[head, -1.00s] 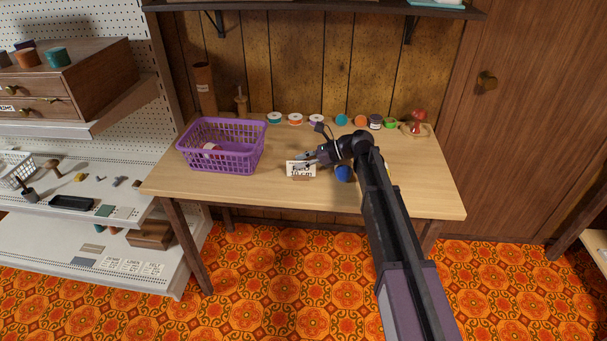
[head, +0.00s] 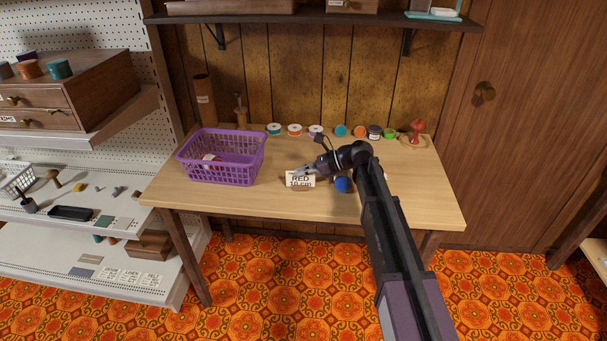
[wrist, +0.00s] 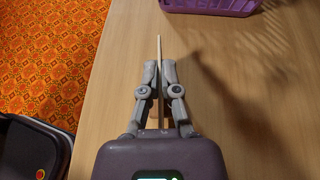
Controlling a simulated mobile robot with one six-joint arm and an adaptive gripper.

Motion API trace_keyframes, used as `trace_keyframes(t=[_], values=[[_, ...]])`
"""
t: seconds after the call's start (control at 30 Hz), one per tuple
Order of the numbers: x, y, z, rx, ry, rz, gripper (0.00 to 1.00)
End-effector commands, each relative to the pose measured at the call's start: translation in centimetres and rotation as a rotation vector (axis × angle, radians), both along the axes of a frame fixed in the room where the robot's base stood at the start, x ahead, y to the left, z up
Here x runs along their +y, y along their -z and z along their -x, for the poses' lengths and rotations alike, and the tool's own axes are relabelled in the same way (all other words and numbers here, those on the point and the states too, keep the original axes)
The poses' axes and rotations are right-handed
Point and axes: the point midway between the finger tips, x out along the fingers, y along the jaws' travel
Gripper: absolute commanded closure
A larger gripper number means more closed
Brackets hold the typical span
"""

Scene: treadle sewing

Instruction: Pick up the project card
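The project card (head: 300,178) is a small white card with black text reading "RED 10 cm". It stands upright near the front middle of the wooden table, with a small brown base at its foot. My gripper (head: 303,172) is at the card's upper edge in the head view. In the wrist view the card (wrist: 159,52) shows edge-on as a thin pale strip between the two grey fingers of my gripper (wrist: 160,72). The fingers are drawn close together on both sides of it and look shut on it.
A purple basket (head: 222,170) holding a reddish item stands left of the card. A blue ball-like object (head: 343,185) sits close on the right. Several thread spools and a red pincushion-like item (head: 417,131) line the table's back. The table's front right is clear.

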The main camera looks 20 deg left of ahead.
Motion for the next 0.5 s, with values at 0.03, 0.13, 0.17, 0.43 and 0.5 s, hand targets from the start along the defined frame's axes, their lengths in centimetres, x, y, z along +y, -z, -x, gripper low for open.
trace_keyframes(t=[0.03,0.13,0.17,0.43,0.5], values=[[0.0,-0.3,0.0,0.000,0.000,0.000,1.00],[0.0,-0.9,0.0,0.000,0.000,0.000,1.00],[0.0,-1.1,0.0,0.000,0.000,0.000,1.00],[0.0,-3.4,0.0,0.000,0.000,0.000,1.00],[0.0,-3.8,0.5,-0.001,0.000,0.000,1.00]])
